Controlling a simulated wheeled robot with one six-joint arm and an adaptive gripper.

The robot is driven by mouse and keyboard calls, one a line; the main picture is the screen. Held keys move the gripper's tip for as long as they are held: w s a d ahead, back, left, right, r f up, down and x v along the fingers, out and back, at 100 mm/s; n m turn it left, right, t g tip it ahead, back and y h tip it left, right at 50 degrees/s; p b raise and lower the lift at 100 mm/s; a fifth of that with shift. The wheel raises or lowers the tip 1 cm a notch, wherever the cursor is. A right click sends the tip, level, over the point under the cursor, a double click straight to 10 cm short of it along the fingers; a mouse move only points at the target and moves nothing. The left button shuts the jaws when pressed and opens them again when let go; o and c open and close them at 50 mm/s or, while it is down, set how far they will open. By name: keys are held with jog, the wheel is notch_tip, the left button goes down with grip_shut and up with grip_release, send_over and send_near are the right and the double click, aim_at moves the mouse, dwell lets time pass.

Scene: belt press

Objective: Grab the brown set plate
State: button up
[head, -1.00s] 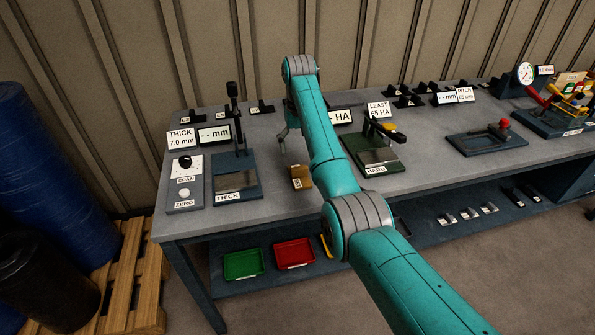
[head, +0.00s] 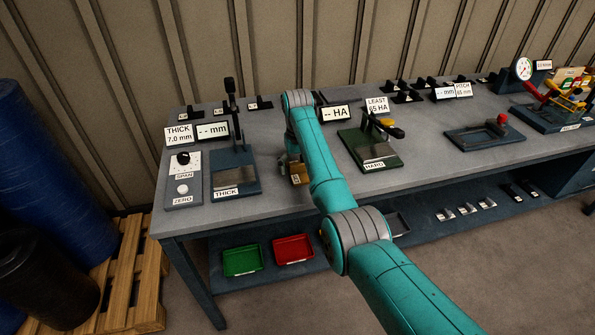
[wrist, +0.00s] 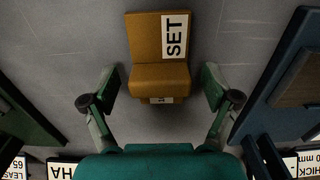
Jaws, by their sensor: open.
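The brown set plate (wrist: 157,45) shows in the wrist view as a brown stepped block with a white SET label, on the grey bench top. In the head view the brown set plate (head: 299,173) is partly hidden behind my arm. My gripper (wrist: 160,88) is open, with one finger on each side of the block's near part. A gap shows between each finger and the block. In the head view my gripper (head: 290,163) is mostly hidden by the arm, low at the block.
The THICK gauge (head: 235,172) stands to the left and the green HARD gauge (head: 370,150) to the right. The display marked HA (head: 335,113) stands behind. Bare bench top (head: 262,205) lies in front. Green (head: 242,260) and red (head: 293,249) trays sit on the lower shelf.

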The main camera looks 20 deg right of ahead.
aim_at(297, 163)
jog(key=shift+r, duration=0.1)
grip_shut()
jog(key=shift+r, duration=5)
